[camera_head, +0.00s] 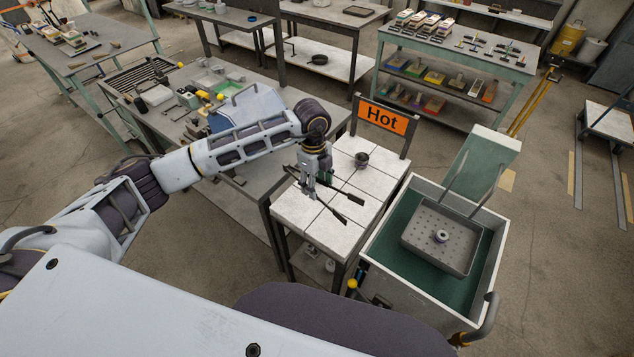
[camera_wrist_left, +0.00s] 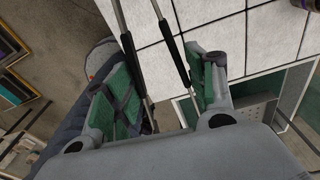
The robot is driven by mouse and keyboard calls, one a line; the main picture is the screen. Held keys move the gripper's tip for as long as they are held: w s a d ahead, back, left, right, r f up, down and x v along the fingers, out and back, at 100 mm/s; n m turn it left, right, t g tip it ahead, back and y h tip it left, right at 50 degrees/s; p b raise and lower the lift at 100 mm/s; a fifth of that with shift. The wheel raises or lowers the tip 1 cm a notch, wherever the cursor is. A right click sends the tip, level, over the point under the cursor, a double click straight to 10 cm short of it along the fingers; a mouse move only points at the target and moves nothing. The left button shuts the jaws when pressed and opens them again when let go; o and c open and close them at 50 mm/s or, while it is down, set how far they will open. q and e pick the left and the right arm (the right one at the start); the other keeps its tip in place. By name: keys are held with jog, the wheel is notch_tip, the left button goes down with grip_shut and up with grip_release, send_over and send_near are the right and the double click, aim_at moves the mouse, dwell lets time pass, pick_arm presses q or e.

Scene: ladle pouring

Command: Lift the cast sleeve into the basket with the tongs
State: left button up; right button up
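The tongs (camera_head: 338,213) lie spread on the white tiled table, dark grips pointing lower right. In the left wrist view both tong arms (camera_wrist_left: 173,50) run between my fingers, with gaps beside the pads. My left gripper (camera_head: 311,196) is open over the tongs; its green-padded fingers (camera_wrist_left: 163,85) stand apart. A small dark cup-like piece (camera_head: 361,160), possibly the cast sleeve, stands on the table near the sign. The perforated grey basket (camera_head: 462,262) sits in the green-lined tank, with a small ring-shaped piece (camera_head: 441,236) at its middle. My right gripper is not in view.
The white tiled table (camera_head: 285,212) has an orange "Hot" sign (camera_head: 383,118) at its back edge. The tank (camera_head: 408,300) stands just right of it, with tall handles rising from the basket. A cluttered workbench (camera_head: 250,190) adjoins the table at left.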

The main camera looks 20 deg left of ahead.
pick_arm(q)
jog(key=shift+f+b, duration=0.5)
jog(key=shift+f, duration=3.4)
jog(key=shift+w, duration=0.1)
